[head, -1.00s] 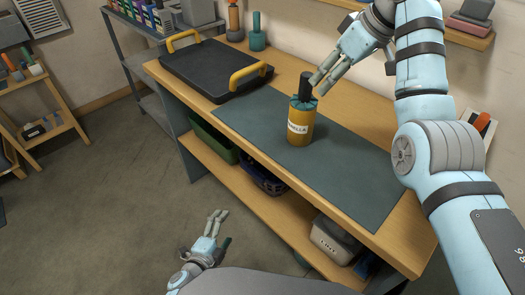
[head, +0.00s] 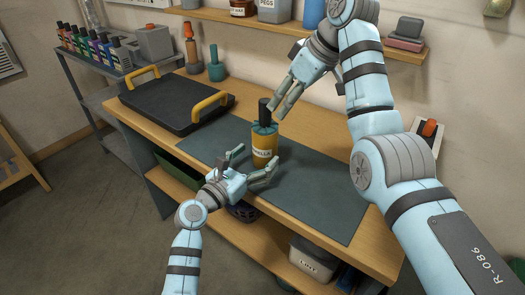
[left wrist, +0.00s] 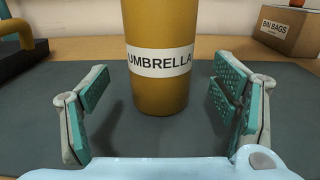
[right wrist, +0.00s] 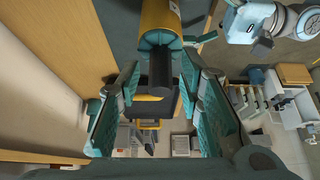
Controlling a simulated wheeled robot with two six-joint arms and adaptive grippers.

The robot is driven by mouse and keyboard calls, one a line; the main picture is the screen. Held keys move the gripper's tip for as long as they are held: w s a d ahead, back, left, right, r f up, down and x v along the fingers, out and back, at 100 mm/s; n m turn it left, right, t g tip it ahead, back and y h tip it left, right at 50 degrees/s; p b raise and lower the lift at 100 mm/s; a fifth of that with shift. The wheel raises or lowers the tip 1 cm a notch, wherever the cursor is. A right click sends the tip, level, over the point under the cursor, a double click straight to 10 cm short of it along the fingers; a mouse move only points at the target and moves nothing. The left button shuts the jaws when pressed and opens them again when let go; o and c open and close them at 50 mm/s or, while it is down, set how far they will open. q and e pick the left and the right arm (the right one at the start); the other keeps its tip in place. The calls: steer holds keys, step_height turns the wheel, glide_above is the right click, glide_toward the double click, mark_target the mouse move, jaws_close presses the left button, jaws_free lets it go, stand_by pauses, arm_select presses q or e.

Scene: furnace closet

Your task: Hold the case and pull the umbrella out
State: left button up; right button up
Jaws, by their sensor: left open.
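The yellow case (head: 264,153) with its UMBRELLA label stands upright on the dark mat (head: 318,205); it also fills the middle of the left wrist view (left wrist: 160,60). The umbrella's black handle (head: 264,112) and teal top stick up out of it, and the handle also shows in the right wrist view (right wrist: 161,70). My left gripper (head: 254,166) is open and low in front of the case, with gaps between each finger and the case in its wrist view. My right gripper (head: 279,104) is open beside the handle, its fingers on either side of it in the right wrist view.
A black tray with yellow handles (head: 178,105) lies on the bench left of the case. Bottles (head: 216,65) stand behind it. A wall shelf (head: 250,18) runs above the bench. A BIN BAGS box (left wrist: 290,27) stands behind. The mat right of the case is clear.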

mark_target(265, 149)
arm_select(q)
steer(key=x, duration=0.4)
steer(key=shift+w+d, duration=0.1)
steer(key=shift+w, duration=0.05)
steer(key=c, duration=1.5)
steer(key=o, duration=0.6)
steer(key=c, duration=0.5)
steer(key=shift+o, duration=0.2)
